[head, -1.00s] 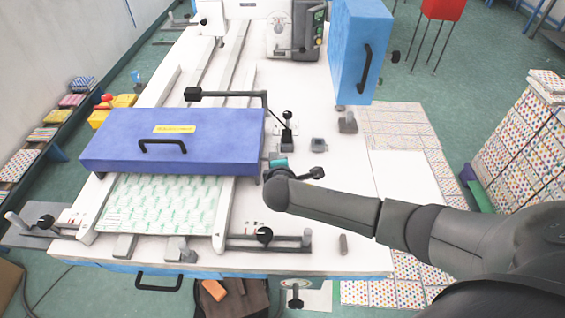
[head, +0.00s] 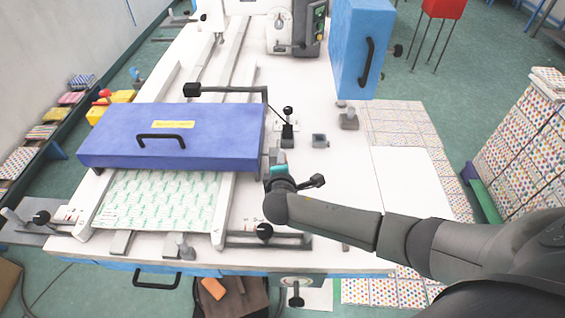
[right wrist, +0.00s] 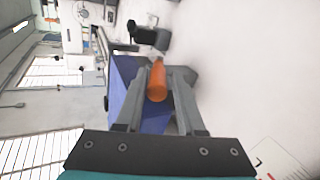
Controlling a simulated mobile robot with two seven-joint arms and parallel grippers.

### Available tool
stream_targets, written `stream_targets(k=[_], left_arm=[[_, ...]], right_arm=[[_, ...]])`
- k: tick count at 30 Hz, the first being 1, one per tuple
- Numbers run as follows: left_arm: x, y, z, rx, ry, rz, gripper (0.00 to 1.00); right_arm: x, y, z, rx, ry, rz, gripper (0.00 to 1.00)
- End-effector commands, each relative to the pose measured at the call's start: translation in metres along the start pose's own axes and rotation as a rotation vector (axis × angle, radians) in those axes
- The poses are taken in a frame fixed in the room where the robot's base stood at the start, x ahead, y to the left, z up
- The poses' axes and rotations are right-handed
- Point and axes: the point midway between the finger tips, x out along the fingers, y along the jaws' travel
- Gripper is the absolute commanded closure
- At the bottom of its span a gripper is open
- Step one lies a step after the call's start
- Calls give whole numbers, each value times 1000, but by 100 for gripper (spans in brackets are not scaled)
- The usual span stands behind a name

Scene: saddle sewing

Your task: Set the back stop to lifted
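My right gripper (right wrist: 158,85) is open, its two grey fingers on either side of an orange cylinder (right wrist: 157,80) in the right wrist view. Whether they touch it I cannot tell. A grey block lies behind it, with a dark knob (right wrist: 145,35) above. In the head view my right gripper (head: 274,158) is beside the right end of the purple box cover (head: 105,143), and the orange cylinder is hidden there. A black-knobbed upright lever (head: 288,128) stands just beyond it. Which part is the back stop I cannot tell for sure. My left gripper is out of view.
The white bench (head: 340,200) carries a green-patterned sheet (head: 160,203), a black horizontal bar (head: 225,92) and a small grey block (head: 320,141). A tall blue box (head: 350,60) stands at the back right. Black-knobbed clamps (head: 265,232) line the front. The bench right of the lever is mostly clear.

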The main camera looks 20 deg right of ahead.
Motion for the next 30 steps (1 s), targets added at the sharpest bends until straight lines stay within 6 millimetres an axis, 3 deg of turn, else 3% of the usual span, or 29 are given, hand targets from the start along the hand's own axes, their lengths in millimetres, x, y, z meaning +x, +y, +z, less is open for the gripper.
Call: stream_targets(k=[5, 16, 20, 30], left_arm=[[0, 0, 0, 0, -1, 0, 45], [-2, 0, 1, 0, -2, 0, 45], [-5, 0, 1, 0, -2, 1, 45], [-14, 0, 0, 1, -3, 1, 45]], right_arm=[[0, 1, 0, 1, 0, 1, 43], [-6, 2, 0, 2, 0, 2, 43], [-22, 2, 0, 3, 2, 1, 43], [-83, 2, 0, 4, 3, 0, 43]])
